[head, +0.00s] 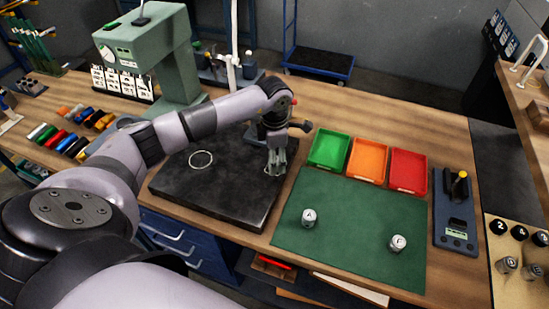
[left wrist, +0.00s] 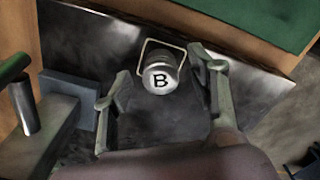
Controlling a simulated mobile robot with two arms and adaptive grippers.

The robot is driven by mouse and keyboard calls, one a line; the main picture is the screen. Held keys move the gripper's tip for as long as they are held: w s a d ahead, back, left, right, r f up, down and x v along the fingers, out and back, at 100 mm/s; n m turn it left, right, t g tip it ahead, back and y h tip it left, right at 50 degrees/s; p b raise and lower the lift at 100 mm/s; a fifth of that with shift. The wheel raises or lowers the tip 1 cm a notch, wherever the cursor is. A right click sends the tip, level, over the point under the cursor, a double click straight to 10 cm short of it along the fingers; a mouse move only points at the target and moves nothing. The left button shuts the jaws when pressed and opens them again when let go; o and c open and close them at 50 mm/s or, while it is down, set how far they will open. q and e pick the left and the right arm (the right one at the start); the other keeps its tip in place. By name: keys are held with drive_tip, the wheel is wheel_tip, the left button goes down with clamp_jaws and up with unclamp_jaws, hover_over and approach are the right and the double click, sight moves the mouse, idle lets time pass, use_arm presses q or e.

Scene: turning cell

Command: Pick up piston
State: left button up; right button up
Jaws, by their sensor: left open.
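My left gripper (head: 276,166) is open over the right part of the dark plate, pointing down. In the left wrist view, a metal piston (left wrist: 160,73) marked B stands between the open fingers, with a gap to each finger. A pale square outline (left wrist: 178,45) surrounds it on the dark plate. In the head view the gripper largely hides this piston. Piston A (head: 310,217) stands on the green mat, and another piston (head: 398,243) stands further right; its letter is hard to read. My right gripper is not in view.
The dark plate (head: 225,202) also carries an empty pale circle. Green (head: 313,163), orange (head: 352,172) and red (head: 393,183) trays line the mat's (head: 350,266) back edge. A green press (head: 180,60) stands behind my arm. A dark fixture (head: 443,218) stands right of the mat.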

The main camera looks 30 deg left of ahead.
use_arm(q)
drive_tip(key=shift+f, duration=0.7)
drive_tip(key=shift+c, duration=0.4)
clamp_jaws()
